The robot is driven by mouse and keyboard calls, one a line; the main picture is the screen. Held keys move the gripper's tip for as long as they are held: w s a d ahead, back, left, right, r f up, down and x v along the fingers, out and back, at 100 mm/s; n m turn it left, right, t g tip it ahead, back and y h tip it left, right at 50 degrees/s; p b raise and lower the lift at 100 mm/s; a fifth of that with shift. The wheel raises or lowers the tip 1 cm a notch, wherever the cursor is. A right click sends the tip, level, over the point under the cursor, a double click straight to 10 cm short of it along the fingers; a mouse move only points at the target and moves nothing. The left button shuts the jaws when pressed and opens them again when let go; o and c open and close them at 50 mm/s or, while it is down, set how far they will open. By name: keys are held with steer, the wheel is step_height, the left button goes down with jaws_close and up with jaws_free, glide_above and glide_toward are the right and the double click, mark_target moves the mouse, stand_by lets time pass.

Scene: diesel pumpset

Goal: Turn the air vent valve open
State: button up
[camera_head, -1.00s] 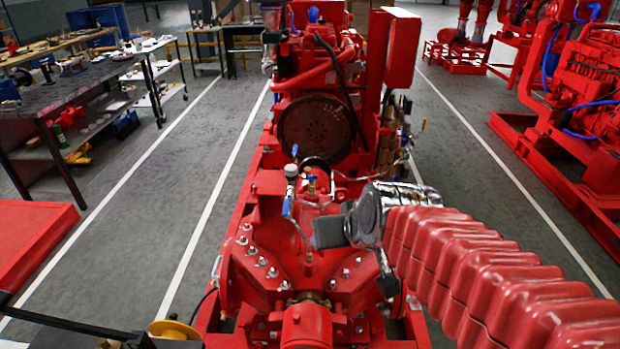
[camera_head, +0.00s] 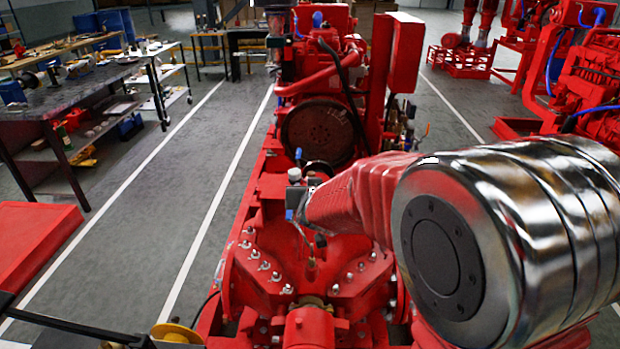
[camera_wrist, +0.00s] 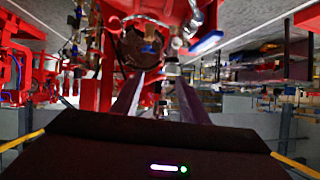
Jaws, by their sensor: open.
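Small valve fittings with blue handles stand on top of the red pump casing; I cannot tell for sure which is the air vent valve. In the head view one blue handle (camera_head: 298,154) stands upright behind my gripper and another (camera_head: 289,214) shows just in front. In the wrist view a blue lever (camera_wrist: 206,43) lies right of a brass fitting, and a pale-capped fitting (camera_wrist: 172,68) shows close to the right fingertip. My gripper (camera_wrist: 158,80) is open, its dark fingers pointing at these fittings, with no grip visible. My arm hides part of the pump top.
The red pump (camera_head: 250,265) has several bolts around its flanges. The engine's dark flywheel (camera_head: 316,132) stands behind it. A workbench (camera_head: 70,100) is at the left. Another red pumpset (camera_head: 585,80) stands at the right. Grey floor lies clear on the left.

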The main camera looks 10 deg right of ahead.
steer(key=w+f, duration=0.1)
steer(key=w+d+f+h, duration=0.1)
steer(key=w+f+h, duration=0.1)
steer(key=f, duration=0.1)
steer(key=shift+w+d+m+t, duration=0.25)
steer(key=shift+w+m+t, duration=0.1)
steer(key=shift+m+t, duration=0.05)
steer(key=shift+w, duration=0.1)
steer(key=shift+x, duration=6.8)
steer(key=shift+f, duration=0.1)
steer(key=shift+c, duration=0.6)
steer(key=c, duration=0.6)
steer(key=shift+a, duration=0.1)
steer(key=shift+c, duration=0.3)
